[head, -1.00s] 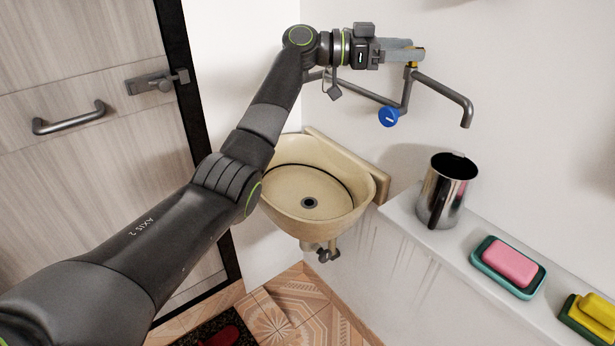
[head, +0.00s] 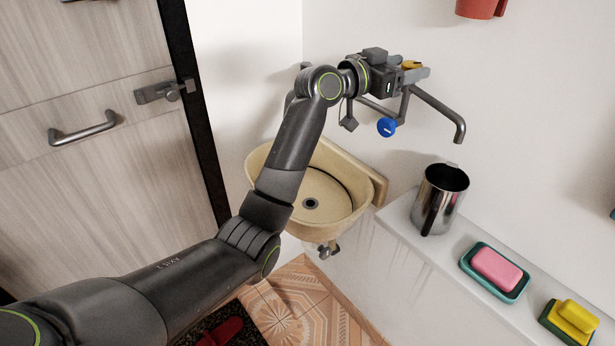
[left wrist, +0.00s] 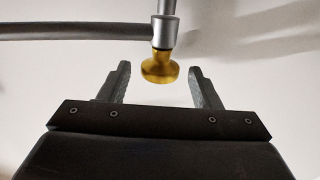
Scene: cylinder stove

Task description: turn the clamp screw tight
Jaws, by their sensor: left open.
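The clamp screw looks like a brass-yellow knob (head: 411,64) on a grey fitting of the wall pipework. In the left wrist view the knob (left wrist: 159,70) hangs below the fitting, between my fingertips, with a visible gap on each side. My left gripper (head: 416,73) is open around or just in front of it; the wrist picture does not show the exact depth. Both fingers (left wrist: 160,78) show in the left wrist view. In the head view the gripper hides part of the fitting. My right gripper is not in view.
A grey spout (head: 440,108) and a blue valve handle (head: 386,127) are close to my left gripper. A beige basin (head: 355,212) is below. A shelf (head: 400,222) at right holds a metal jug (head: 440,198), pink soap (head: 495,267) and sponges (head: 577,316). A door (head: 80,90) stands left.

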